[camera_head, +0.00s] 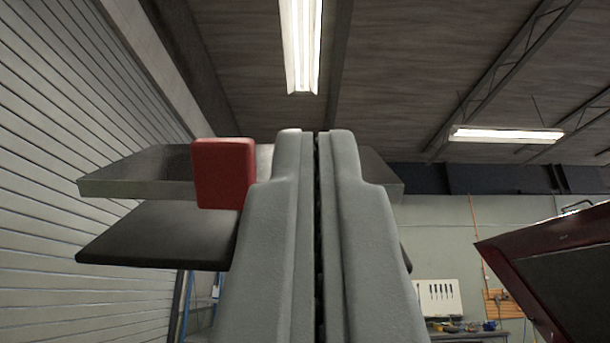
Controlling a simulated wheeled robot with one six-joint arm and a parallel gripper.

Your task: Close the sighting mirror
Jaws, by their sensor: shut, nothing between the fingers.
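My gripper (316,140) is shut and empty, its two grey fingers side by side and pointing up in the middle of the view. Behind it is a flat grey tray-like piece (130,184) with a red block (222,174) at its front edge, just left of the fingers. A dark flat panel (160,237) lies below it, with a gap between the two. These may be the sighting mirror and its mount, but I cannot tell which part is the mirror. My fingers hide the middle of both pieces. I cannot tell whether they touch anything.
A dark red vehicle panel (520,245) juts in at the right. A slatted wall (60,130) runs along the left. A workbench (470,332) with tools stands far back at lower right. Ceiling lights (301,45) hang overhead. The space above the fingertips looks clear.

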